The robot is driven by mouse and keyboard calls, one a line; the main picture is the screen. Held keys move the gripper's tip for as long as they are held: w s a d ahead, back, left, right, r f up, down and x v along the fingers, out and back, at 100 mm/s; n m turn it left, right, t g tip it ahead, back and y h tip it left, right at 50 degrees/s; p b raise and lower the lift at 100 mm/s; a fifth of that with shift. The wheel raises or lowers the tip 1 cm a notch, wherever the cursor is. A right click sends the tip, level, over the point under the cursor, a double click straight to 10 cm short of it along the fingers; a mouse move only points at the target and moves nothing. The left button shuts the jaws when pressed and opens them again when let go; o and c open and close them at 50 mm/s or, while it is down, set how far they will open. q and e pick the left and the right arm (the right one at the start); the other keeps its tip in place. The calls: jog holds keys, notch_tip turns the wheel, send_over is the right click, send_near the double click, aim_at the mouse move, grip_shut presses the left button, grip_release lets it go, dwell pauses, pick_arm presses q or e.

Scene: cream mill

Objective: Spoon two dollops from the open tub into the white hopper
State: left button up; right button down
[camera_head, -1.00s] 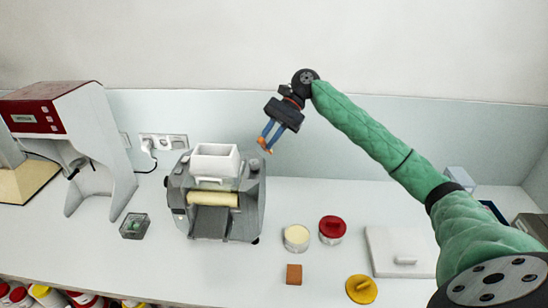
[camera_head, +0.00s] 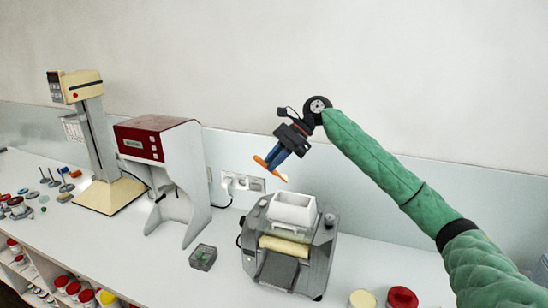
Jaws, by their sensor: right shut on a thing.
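The white hopper (camera_head: 294,209) sits on top of the grey mill, right of centre. The open tub (camera_head: 362,299), with pale cream in it, is partly cut off by the bottom edge. My right gripper (camera_head: 272,167) has blue fingers with orange tips pointing down and left. It is in the air, above and a little left of the hopper in the picture, apart from it. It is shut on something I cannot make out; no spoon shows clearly. My left gripper is not in view.
The grey mill (camera_head: 275,271) has a cream roller in front. A red-lidded tub (camera_head: 402,298) stands beside the open tub. A red and white machine (camera_head: 166,150), a tall stand (camera_head: 90,125) and a small dark box (camera_head: 203,257) are to the left. The bench front near the box is clear.

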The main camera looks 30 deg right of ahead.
jog(key=shift+w+a+f+m+t, duration=0.15)
jog(key=shift+w+a+m+t, duration=0.25)
jog(key=shift+m, duration=0.3)
jog(key=shift+w+a+m+t, duration=0.15)
jog(key=shift+a+m+t, duration=0.15)
jog(key=shift+m, duration=0.2)
jog(key=shift+d+m+t+h, duration=0.2)
jog(key=shift+m+t+h, duration=0.25)
jog(key=shift+m, duration=0.75)
jog(key=shift+f, duration=0.1)
jog(key=shift+a+m, duration=0.1)
jog(key=shift+m, duration=0.2)
jog(key=shift+f, duration=2.35)
jog(key=shift+f, duration=0.55)
jog(key=shift+a, duration=0.2)
jog(key=shift+r, duration=0.15)
